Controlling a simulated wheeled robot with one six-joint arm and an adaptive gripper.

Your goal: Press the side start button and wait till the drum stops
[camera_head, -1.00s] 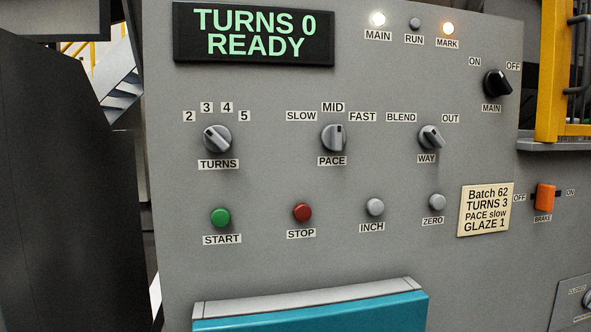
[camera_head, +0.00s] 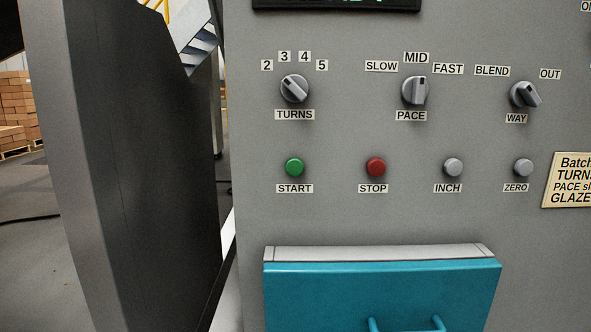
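The green START button (camera_head: 294,167) sits on the grey control panel (camera_head: 330,215), left of the red STOP button (camera_head: 376,167). It stands out from the panel and nothing touches it. The TURNS knob (camera_head: 294,89) above it points up and left, about toward 2. The PACE knob (camera_head: 415,91) points roughly up, near MID. I cannot make out the drum. My gripper is not in view.
The grey INCH (camera_head: 453,167) and ZERO (camera_head: 523,167) buttons are right of STOP. A teal box with a handle (camera_head: 380,290) juts out below. A large dark upright panel (camera_head: 140,170) stands at the left. A cut-off batch card (camera_head: 569,180) is at the right edge.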

